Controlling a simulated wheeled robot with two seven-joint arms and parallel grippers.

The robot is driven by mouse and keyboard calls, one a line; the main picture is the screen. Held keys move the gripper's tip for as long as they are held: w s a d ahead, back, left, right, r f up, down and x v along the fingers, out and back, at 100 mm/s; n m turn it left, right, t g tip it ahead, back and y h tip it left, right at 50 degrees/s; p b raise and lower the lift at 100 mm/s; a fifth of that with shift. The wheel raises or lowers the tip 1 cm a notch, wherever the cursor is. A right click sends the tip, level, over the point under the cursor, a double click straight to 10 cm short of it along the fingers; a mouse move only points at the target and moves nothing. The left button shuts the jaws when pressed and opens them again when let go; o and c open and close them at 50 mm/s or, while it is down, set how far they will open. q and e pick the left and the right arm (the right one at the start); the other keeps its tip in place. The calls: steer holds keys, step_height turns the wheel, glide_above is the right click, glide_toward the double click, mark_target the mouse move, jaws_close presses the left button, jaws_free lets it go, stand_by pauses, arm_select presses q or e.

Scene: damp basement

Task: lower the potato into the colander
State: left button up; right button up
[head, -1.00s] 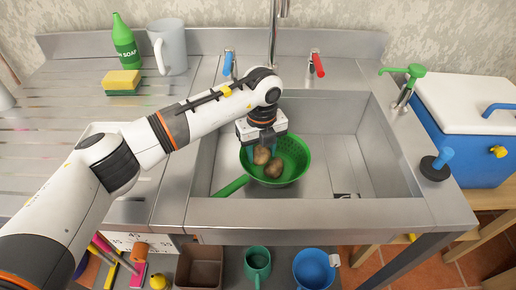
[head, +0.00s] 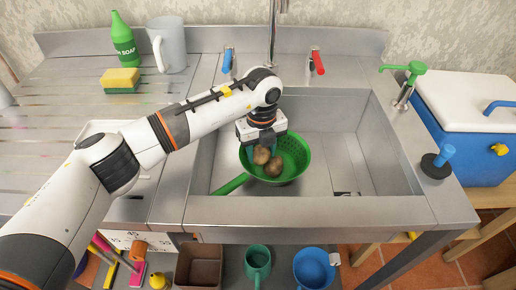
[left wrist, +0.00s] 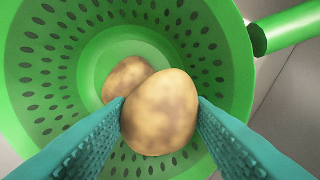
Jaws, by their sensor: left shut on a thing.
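The green colander (head: 298,153) stands in the steel sink, its handle toward the front left. My left gripper (head: 262,147) reaches down over it from above. In the left wrist view my left gripper (left wrist: 160,118) has its teal fingers on both sides of a brown potato (left wrist: 162,112), shut on it. This potato also shows in the head view (head: 262,155), within the colander's outline. A second potato (left wrist: 126,78) lies in the colander, partly hidden behind the held one; it also shows in the head view (head: 273,168). I cannot tell whether the held potato touches the colander. My right gripper is not in view.
The sink (head: 345,150) has free room right of the colander. Taps with a blue lever (head: 228,63) and a red lever (head: 318,64) stand behind it. A green soap pump (head: 404,80) and a plunger-like stopper (head: 437,165) stand on the right rim.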

mark_target(257, 173)
arm_select(q)
steer(key=shift+f+b, duration=0.45)
steer(key=shift+f, duration=0.7)
stand_by(0.5)
steer(key=shift+d, duration=0.1)
